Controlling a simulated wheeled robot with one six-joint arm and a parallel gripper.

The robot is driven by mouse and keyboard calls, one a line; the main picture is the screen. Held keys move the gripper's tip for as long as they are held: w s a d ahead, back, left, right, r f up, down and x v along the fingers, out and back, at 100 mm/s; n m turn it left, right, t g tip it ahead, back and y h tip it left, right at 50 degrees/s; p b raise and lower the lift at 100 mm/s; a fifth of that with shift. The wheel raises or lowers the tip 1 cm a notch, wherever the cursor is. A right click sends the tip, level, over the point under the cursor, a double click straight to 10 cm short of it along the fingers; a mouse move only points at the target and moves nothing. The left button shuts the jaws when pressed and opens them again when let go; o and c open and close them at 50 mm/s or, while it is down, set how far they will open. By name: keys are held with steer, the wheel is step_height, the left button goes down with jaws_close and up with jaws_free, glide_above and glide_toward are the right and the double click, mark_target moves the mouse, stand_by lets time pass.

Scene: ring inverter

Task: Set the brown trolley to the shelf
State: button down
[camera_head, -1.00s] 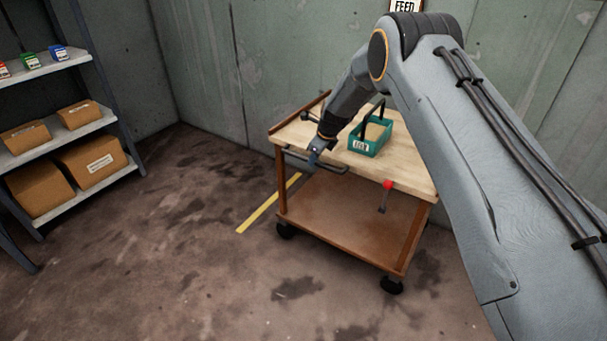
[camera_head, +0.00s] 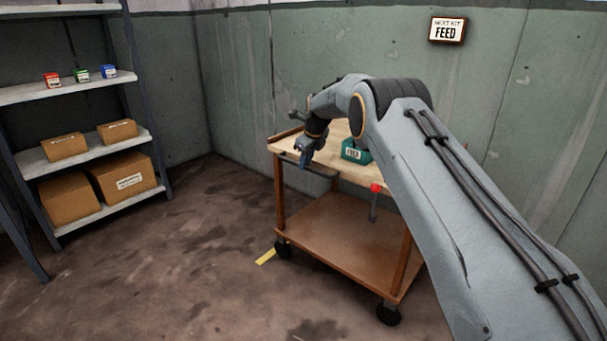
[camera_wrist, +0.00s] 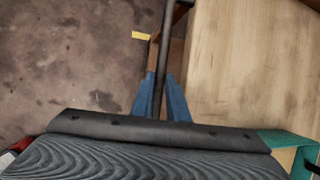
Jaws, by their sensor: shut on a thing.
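The brown trolley (camera_head: 335,235) has a pale wooden top, a brown lower deck and black wheels. It stands right of centre in the head view, with a dark handle bar along its left side. My gripper (camera_head: 305,163) is at that bar. In the wrist view its blue fingers (camera_wrist: 160,98) are shut around the dark handle bar (camera_wrist: 163,55), beside the pale trolley top (camera_wrist: 250,70). The shelf (camera_head: 95,155) stands at the left, apart from the trolley, with open floor between them. My arm hides the right part of the trolley.
A teal tote (camera_head: 355,152) sits on the trolley top. A red-knobbed lever (camera_head: 375,189) is at the trolley's front side. The shelf holds cardboard boxes (camera_head: 122,178) and small coloured boxes (camera_head: 81,75). A yellow floor strip (camera_head: 265,257) shows by a wheel. Walls stand behind.

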steer(key=shift+w+a+b, duration=0.45)
steer(key=shift+a, duration=0.2)
steer(key=c, duration=1.7)
jaws_free()
steer(key=shift+a, duration=0.15)
steer(key=p+v, duration=0.1)
steer(key=v, duration=0.6)
steer(key=shift+s+r, duration=0.15)
steer(key=shift+r, duration=0.2)
